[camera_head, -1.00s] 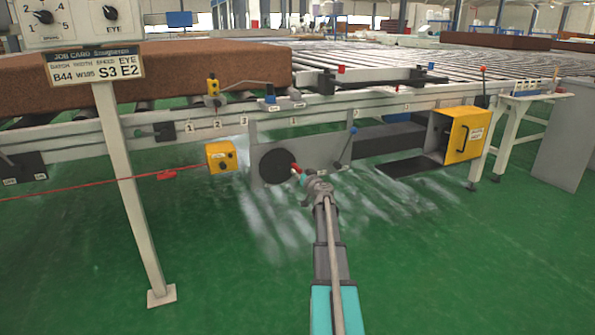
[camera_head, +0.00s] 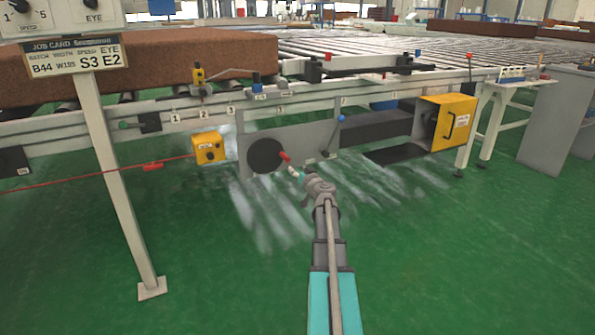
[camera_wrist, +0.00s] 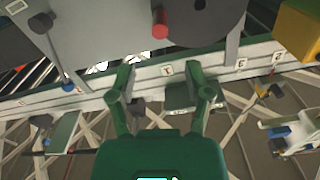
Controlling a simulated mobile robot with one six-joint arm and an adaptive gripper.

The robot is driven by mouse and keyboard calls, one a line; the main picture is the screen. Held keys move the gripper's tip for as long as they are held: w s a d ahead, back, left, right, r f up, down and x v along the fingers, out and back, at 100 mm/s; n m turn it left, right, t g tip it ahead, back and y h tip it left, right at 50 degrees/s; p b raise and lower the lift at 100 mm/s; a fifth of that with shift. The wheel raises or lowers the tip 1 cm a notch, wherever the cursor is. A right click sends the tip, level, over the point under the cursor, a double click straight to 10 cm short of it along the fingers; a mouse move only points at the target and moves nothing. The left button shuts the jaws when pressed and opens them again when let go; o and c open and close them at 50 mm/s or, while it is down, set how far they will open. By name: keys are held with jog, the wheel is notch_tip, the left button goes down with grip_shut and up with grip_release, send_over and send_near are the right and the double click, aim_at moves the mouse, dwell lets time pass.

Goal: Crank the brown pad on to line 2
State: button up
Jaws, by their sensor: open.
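The brown pad (camera_head: 130,72) lies on the rollers at the left of the conveyor. Number plates 1, 2 and 3 sit on the rail below it, with plate 2 (camera_head: 204,114) under a yellow post. The crank is a dark disc (camera_head: 266,156) with a red handle (camera_head: 284,157) at its right side. My gripper (camera_head: 296,174) is just below and right of the handle. In the wrist view, the red handle (camera_wrist: 160,25) is above and apart from the open green fingers of my gripper (camera_wrist: 164,85); nothing is between them.
A yellow box (camera_head: 209,148) with a red cord is left of the crank. A blue-knobbed lever (camera_head: 339,130) stands close right of it. A larger yellow box (camera_head: 449,124) is farther right. A sign post (camera_head: 120,190) stands at left. Green floor in front is clear.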

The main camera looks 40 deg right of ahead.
jog(key=shift+r, duration=0.15)
jog(key=c, duration=0.4)
jog(key=shift+w+r+p, duration=0.25)
jog(key=shift+r+p, duration=0.35)
jog(key=shift+p, duration=0.4)
grip_shut()
jog(key=d+r+g+y+p, duration=0.1)
jog(key=r+g+p, duration=0.3)
jog(key=p, duration=0.8)
jog(key=d+r+n+g+y+p, duration=0.1)
jog(key=d+r+g+y+p, duration=0.1)
jog(key=r+p, duration=0.6)
jog(key=g+y+p, duration=0.1)
jog(key=g+p, duration=0.1)
jog(key=p, duration=0.3)
jog(key=shift+s+d+r+y, duration=0.15)
jog(key=shift+d+r+y, duration=0.05)
jog(key=shift+r+y, duration=0.15)
